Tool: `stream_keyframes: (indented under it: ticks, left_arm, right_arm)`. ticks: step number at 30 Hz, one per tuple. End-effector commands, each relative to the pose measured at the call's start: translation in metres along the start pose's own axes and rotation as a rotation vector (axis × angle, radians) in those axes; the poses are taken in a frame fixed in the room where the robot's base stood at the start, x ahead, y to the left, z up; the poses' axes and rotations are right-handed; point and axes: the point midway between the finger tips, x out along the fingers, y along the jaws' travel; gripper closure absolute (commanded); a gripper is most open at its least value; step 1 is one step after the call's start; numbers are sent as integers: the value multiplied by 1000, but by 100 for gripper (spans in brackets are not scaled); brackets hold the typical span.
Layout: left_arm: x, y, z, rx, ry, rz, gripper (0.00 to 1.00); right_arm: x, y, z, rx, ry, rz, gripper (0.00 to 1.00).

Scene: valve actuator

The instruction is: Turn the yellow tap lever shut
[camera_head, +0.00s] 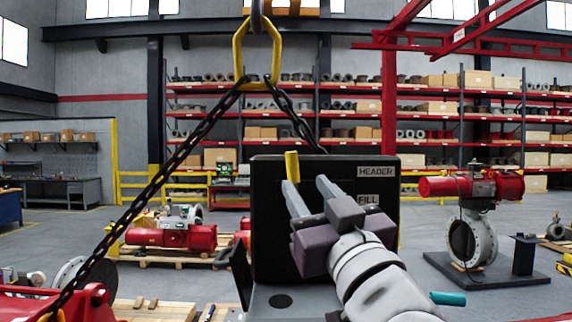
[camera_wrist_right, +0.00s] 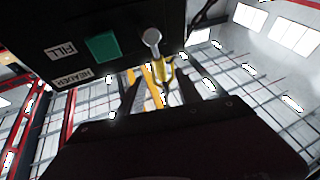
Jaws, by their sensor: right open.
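The yellow tap lever (camera_head: 292,166) stands upright at the front of a black box (camera_head: 268,215) with HEADER and FILL labels. My right gripper (camera_head: 308,183) is open in front of the box, its two grey fingers pointing up and away. In the head view its left fingertip overlaps the lever's lower end; I cannot tell whether they touch. In the right wrist view the open fingers (camera_wrist_right: 159,92) flank a yellow part below a silver round-ended stem (camera_wrist_right: 152,38). The lever's base is hidden. My left gripper is not in view.
A chain (camera_head: 172,170) slopes from a yellow lifting link (camera_head: 238,50) past the box's left. A teal cylinder (camera_head: 447,298) lies right of my arm. A red valve actuator (camera_head: 450,186) stands at right. Shelves (camera_head: 440,120) line the back. A green square (camera_wrist_right: 102,47) is on the box.

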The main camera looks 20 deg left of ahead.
Motion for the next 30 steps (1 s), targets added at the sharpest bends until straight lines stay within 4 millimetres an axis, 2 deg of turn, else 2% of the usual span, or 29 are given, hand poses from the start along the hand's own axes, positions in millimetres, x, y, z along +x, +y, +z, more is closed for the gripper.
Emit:
stream_keyframes:
  ticks: [2,9,13,18,24,25,29,30]
  left_arm:
    - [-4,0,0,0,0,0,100]
    - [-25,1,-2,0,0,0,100]
    - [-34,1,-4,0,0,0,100]
    - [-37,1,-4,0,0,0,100]
    - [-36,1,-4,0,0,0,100]
    - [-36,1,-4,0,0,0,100]
    - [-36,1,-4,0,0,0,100]
    - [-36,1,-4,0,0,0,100]
  right_arm:
    - [8,0,-1,-2,-1,1,59]
    - [59,1,-3,-2,-4,1,59]
    - [79,1,-2,-1,-3,1,59]
    - [90,0,-1,-1,-1,1,59]
    - [90,0,1,-1,-1,0,59]
    - [90,0,1,-1,-1,0,62]
    - [90,0,1,0,-1,0,98]
    - [90,0,1,0,-2,0,100]
